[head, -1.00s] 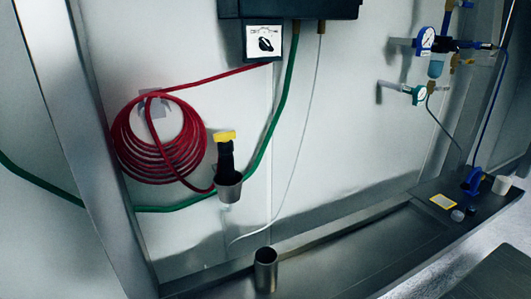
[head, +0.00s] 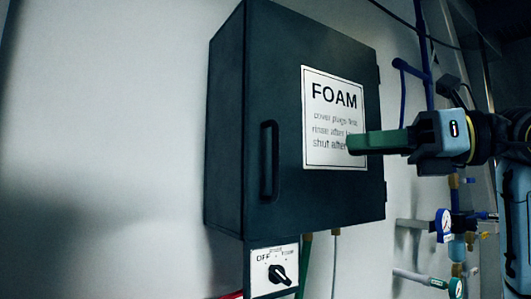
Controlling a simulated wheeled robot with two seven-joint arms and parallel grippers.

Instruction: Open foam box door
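The foam box (head: 227,130) is a dark box on the white wall, with a white FOAM label (head: 334,118) on its front door (head: 290,45). The door looks closed. Its black vertical handle (head: 269,161) is on the door's left side; hinges show at the right edge. My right gripper (head: 352,144) comes in from the right, with green fingers pointing left in front of the label's lower right part. It is to the right of the handle and apart from it. I see the fingers edge-on, so their gap does not show. My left gripper is not in view.
A switch plate (head: 273,270) with a black knob sits below the box. Gauges (head: 444,224) and blue pipes (head: 427,60) are on the wall at the right, behind my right arm. The wall left of the box is clear.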

